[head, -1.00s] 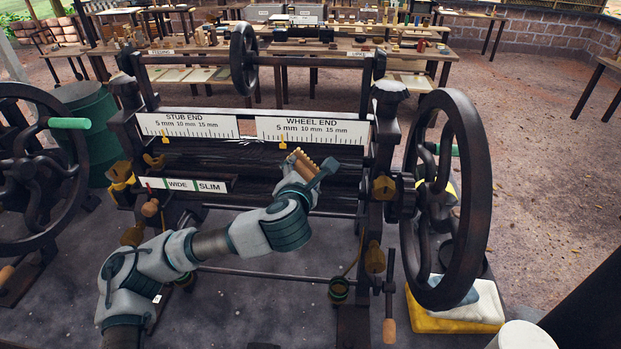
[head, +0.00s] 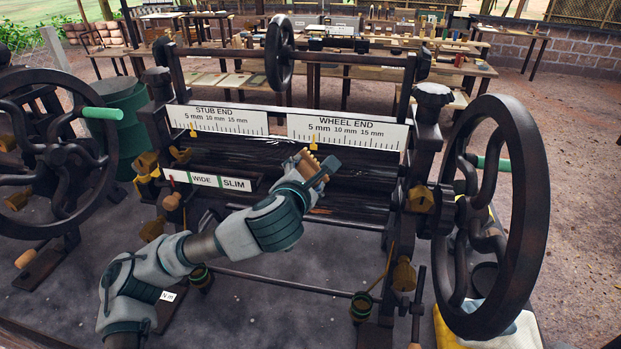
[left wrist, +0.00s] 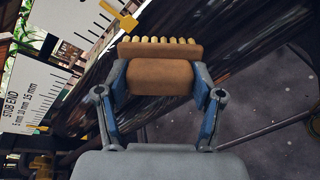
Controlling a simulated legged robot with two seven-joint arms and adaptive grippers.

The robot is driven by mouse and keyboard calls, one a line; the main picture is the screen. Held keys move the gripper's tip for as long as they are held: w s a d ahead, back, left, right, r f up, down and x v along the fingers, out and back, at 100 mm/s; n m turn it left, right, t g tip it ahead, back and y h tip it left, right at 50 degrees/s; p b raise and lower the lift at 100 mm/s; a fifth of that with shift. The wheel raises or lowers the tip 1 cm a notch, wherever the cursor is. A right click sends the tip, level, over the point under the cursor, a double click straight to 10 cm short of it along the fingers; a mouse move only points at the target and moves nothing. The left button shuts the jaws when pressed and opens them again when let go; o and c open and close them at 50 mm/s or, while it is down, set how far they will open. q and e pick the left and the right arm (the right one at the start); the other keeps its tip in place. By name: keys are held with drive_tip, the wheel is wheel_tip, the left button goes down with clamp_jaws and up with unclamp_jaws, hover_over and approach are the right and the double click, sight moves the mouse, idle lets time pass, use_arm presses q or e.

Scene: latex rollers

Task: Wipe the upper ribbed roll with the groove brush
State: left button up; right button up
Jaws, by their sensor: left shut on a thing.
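The groove brush (left wrist: 158,78) is a brown wooden block with a row of pale bristle tufts along its far edge. My left gripper (left wrist: 160,85) is shut on the block, one finger at each side. In the head view the brush (head: 311,165) is in my left gripper (head: 318,174), in front of the rolls. The upper ribbed roll (head: 250,153) is a dark, grooved cylinder lying across the machine below the scale plates. The bristles appear near the roll, but I cannot tell whether they touch it. My right gripper is not in view.
The "STUB END" plate (head: 228,119) and "WHEEL END" plate (head: 348,132) sit above the roll. A large handwheel (head: 525,215) stands at the right and another (head: 50,140) at the left. A "WIDE/SLIM" plate (head: 207,180) is left of my gripper.

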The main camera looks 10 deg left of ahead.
use_arm(q)
drive_tip(key=shift+w+d+b, duration=0.1)
drive_tip(key=shift+d+b, duration=1.1)
drive_tip(key=shift+d, duration=5.25)
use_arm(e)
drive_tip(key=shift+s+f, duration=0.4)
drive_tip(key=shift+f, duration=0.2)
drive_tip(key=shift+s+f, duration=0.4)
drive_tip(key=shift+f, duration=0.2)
use_arm(q)
drive_tip(key=shift+f, duration=0.1)
